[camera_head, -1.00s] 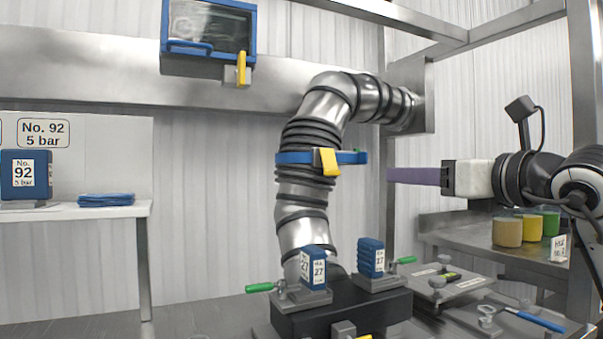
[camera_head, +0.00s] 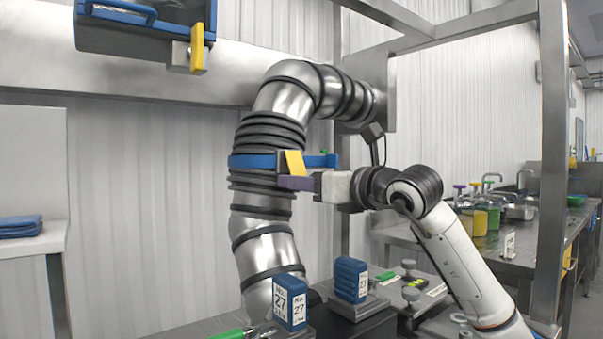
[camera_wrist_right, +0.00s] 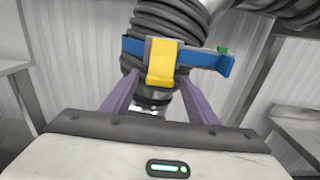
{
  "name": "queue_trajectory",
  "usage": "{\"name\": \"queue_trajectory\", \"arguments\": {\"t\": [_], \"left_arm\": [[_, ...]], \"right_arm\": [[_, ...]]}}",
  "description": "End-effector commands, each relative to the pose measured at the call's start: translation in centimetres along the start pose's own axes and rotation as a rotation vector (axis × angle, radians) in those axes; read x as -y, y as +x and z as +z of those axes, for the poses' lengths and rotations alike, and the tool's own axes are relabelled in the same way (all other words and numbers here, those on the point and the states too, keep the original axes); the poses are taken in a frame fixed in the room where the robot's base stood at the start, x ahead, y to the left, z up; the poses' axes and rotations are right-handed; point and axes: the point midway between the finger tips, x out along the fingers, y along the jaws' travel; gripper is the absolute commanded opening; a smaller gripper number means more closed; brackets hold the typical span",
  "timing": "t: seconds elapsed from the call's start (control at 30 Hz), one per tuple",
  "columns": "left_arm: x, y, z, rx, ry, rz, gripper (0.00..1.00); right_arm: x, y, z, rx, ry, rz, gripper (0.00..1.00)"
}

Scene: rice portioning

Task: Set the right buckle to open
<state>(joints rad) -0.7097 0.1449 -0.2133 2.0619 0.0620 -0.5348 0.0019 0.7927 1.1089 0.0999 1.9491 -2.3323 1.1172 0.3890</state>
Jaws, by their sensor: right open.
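A blue strap (camera_head: 255,161) with a yellow buckle lever (camera_head: 295,163) wraps the black ribbed sleeve (camera_head: 268,135) of the metal pipe. The lever hangs down against the strap and also shows in the right wrist view (camera_wrist_right: 161,60). My right gripper (camera_head: 284,183), with purple fingers, is just below the lever in the head view. In the right wrist view its open fingers (camera_wrist_right: 158,82) stand either side of the lever's lower end, with nothing clamped between them. I cannot tell whether they touch it. My left gripper is not in view.
A blue-framed box (camera_head: 145,28) with another yellow lever (camera_head: 197,48) is at upper left. Blue blocks marked 27 (camera_head: 290,302) (camera_head: 350,279) stand below the pipe. A metal post (camera_head: 552,150) rises at right, near my right arm.

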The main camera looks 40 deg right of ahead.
Motion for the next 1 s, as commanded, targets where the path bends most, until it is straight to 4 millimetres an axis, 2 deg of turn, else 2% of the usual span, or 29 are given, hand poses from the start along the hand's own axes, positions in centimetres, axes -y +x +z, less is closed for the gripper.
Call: {"name": "queue_trajectory", "arguments": {"t": [0.13, 0.43, 0.73, 0.77, 1.0], "left_arm": [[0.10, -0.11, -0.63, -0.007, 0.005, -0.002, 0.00], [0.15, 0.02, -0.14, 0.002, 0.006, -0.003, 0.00], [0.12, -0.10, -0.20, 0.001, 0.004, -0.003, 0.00], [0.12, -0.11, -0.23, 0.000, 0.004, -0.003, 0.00], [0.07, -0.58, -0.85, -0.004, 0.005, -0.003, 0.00]], "right_arm": [[-0.04, 1.12, 0.04, -0.001, 0.000, 0.001, 0.53], [-0.05, 1.33, -0.06, 0.000, -0.002, 0.000, 0.53], [-0.05, 1.31, -0.07, -0.001, -0.002, 0.000, 0.03], [-0.05, 1.30, -0.07, -0.001, -0.001, 0.000, 0.00], [0.30, 1.24, 0.19, -0.017, -0.002, -0.006, 0.00]]}}
